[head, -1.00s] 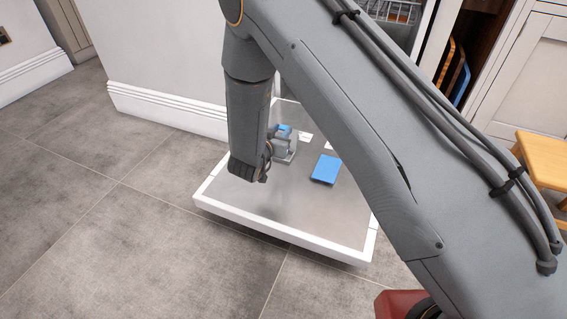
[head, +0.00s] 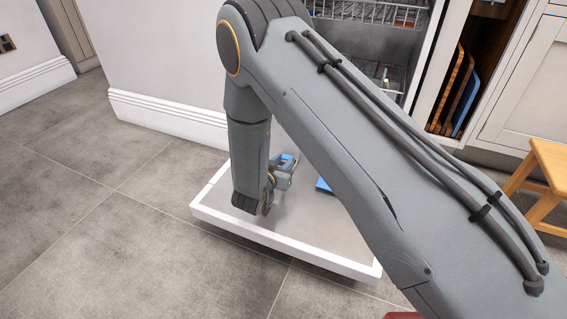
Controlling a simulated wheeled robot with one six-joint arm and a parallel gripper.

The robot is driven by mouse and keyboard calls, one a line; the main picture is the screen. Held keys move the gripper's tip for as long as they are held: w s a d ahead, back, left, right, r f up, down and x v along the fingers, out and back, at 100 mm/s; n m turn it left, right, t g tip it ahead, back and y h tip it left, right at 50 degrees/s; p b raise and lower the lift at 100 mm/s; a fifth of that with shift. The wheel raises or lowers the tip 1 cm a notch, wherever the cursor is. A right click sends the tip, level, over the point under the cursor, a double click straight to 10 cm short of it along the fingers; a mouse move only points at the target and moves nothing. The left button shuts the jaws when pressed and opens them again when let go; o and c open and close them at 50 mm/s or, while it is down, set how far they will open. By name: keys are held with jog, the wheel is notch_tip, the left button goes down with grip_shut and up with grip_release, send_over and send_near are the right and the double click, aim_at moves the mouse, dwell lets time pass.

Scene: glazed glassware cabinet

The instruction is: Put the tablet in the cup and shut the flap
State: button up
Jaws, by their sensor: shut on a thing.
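My gripper (head: 284,175) is over the lowered dishwasher door and shut on a small blue thing (head: 287,160), which looks like the tablet. The jaws cover part of it. A flat blue piece (head: 322,186) lies on the door to the right of my gripper, mostly hidden by my arm. It may be the flap, but I cannot tell for sure. The cup's opening cannot be made out, and my arm covers much of the door on that side.
The white-rimmed dishwasher door (head: 290,252) lies open low over grey floor tiles. A wire rack (head: 370,12) is in the machine behind. A wooden stool (head: 545,180) stands at the right, with upright boards (head: 462,95) in an open cabinet. Floor at the left is clear.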

jog(key=shift+f, duration=0.4)
jog(key=shift+f, duration=0.15)
jog(key=o, duration=1.1)
jog(key=shift+f, duration=0.1)
jog(key=shift+d, duration=0.1)
